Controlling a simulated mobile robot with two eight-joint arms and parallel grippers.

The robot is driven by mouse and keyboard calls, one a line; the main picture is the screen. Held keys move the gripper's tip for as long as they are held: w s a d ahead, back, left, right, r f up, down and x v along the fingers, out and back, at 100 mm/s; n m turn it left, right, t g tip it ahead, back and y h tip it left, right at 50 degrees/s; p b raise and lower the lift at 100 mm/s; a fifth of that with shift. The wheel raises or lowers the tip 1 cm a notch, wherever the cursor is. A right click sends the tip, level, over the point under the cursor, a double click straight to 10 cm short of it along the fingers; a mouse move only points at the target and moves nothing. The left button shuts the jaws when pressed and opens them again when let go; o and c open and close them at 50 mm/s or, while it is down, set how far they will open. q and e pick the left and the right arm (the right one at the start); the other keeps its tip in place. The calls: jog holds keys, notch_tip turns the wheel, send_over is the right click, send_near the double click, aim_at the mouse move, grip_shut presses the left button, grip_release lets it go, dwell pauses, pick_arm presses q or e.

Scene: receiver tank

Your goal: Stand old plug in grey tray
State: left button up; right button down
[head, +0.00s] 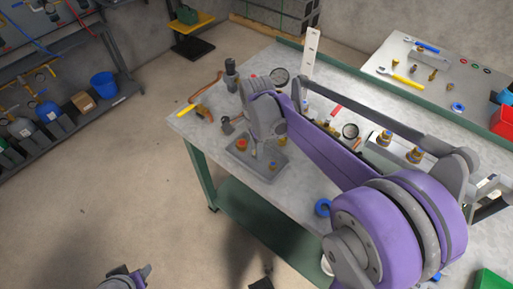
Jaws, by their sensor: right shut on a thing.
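The grey tray (281,178) lies on the near left part of the workbench. Inside it I see a brass piece with a red-orange top (241,145) at the left and a brass piece with a blue part (273,166) at the right. My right gripper (254,152) reaches down over the tray, with its fingertips low inside the rim. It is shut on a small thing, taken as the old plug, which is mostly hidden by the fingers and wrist. My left gripper (128,276) is at the bottom left edge, away from the bench, and only partly visible.
Hand tools (197,108) and a dark cylinder (231,75) stand or lie behind the tray. Brass fittings (384,138) stand on the right, beyond my purple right arm. A blue ring (322,207) lies near the front edge. A second bench (440,90) stands behind. The floor at left is clear.

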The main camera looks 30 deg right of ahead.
jog(key=shift+f, duration=0.2)
jog(key=c, duration=0.5)
grip_release()
jog(key=shift+c, duration=0.2)
jog(key=shift+r, duration=0.15)
jog(key=shift+r, duration=0.35)
notch_tip(320, 180, up, 11)
jog(key=p, duration=0.1)
jog(key=s+a+f+n+t, duration=0.2)
jog(key=s+a+f+n, duration=0.1)
jog(key=s+f+n, duration=0.3)
jog(key=s+a+f+n+t, duration=0.3)
jog(key=s+f+n, duration=0.3)
jog(key=s+n, duration=0.5)
jog(key=n, duration=0.2)
jog(key=shift+s+a+f+n, duration=0.2)
jog(key=shift+f+n, duration=0.1)
jog(key=shift+f, duration=0.05)
